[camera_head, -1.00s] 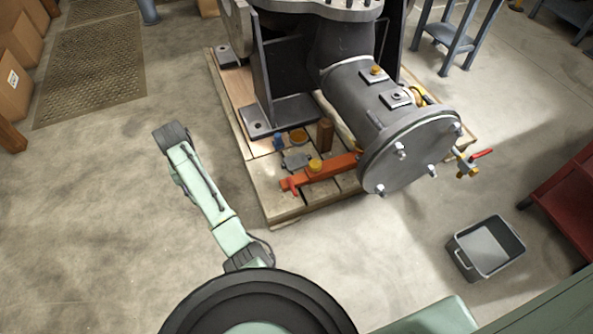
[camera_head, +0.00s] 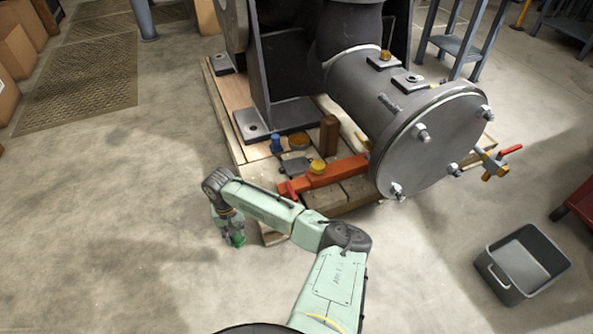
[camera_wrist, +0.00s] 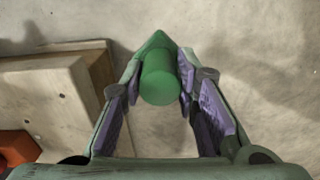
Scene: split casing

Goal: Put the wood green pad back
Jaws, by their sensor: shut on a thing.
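The green pad (camera_wrist: 160,78) is a round green piece, seen end-on in the wrist view. My gripper (camera_wrist: 159,85) is shut on it, one finger on each side. In the head view my gripper (camera_head: 233,240) points down beside the front left corner of the wooden pallet (camera_head: 272,236), off its edge. Only a small bit of the green pad (camera_head: 238,239) shows there, the rest hidden by the fingers. In the wrist view the pad appears over bare floor, with the pallet (camera_wrist: 50,95) to the left.
A grey bin (camera_head: 523,264) stands right. Floor at left is clear.

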